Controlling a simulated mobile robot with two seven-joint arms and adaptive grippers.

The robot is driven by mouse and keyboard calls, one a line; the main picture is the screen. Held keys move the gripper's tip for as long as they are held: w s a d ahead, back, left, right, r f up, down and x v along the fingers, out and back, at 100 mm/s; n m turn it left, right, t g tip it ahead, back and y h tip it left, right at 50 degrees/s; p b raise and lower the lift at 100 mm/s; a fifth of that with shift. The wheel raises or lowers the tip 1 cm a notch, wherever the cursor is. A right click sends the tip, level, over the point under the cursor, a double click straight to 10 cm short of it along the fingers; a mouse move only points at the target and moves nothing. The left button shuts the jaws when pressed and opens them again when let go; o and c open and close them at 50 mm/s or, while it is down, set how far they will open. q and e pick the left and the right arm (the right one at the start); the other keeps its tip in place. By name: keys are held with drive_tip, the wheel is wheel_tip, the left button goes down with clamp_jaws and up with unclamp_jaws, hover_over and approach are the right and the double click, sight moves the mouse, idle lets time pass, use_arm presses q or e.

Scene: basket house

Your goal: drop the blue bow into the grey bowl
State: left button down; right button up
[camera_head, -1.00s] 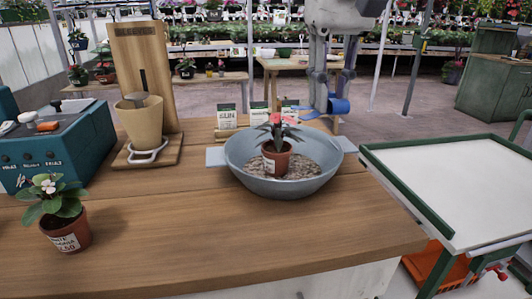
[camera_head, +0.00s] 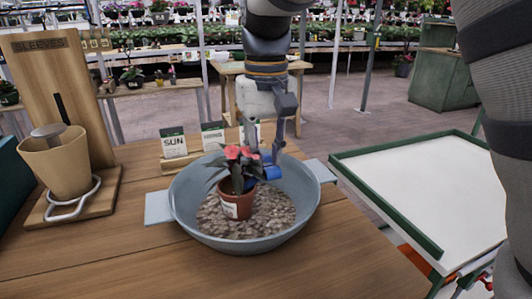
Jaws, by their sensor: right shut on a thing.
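The grey bowl (camera_head: 185,217) is wide and shallow, with flat side handles, and stands on the wooden counter. A potted plant with pink flowers (camera_head: 237,205) stands in it on a layer of pebbles (camera_head: 270,217). My right gripper (camera_head: 272,166) points down at the back right part of the bowl. It is shut on the blue bow (camera_head: 266,174), which shows beside the plant, partly hidden by the gripper and the leaves. I cannot tell whether the bow touches the pebbles or the bowl wall. My left gripper is not in view.
Seed packets (camera_head: 174,143) stand in a wooden holder behind the bowl. A wooden sleeve stand with a tan cup (camera_head: 58,163) is at the left. A white green-edged tray table (camera_head: 410,185) is at the right. The counter front (camera_head: 150,265) is clear.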

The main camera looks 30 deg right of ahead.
sight(265, 160)
drive_tip(key=shift+s+r, duration=0.1)
drive_tip(key=shift+s, duration=0.05)
drive_tip(key=shift+w+a, duration=0.1)
drive_tip(key=shift+w, duration=0.1)
drive_tip(key=shift+f, duration=0.5)
drive_tip(key=o, duration=0.7)
drive_tip(key=shift+c, duration=0.2)
wheel_tip(265, 160, up, 13)
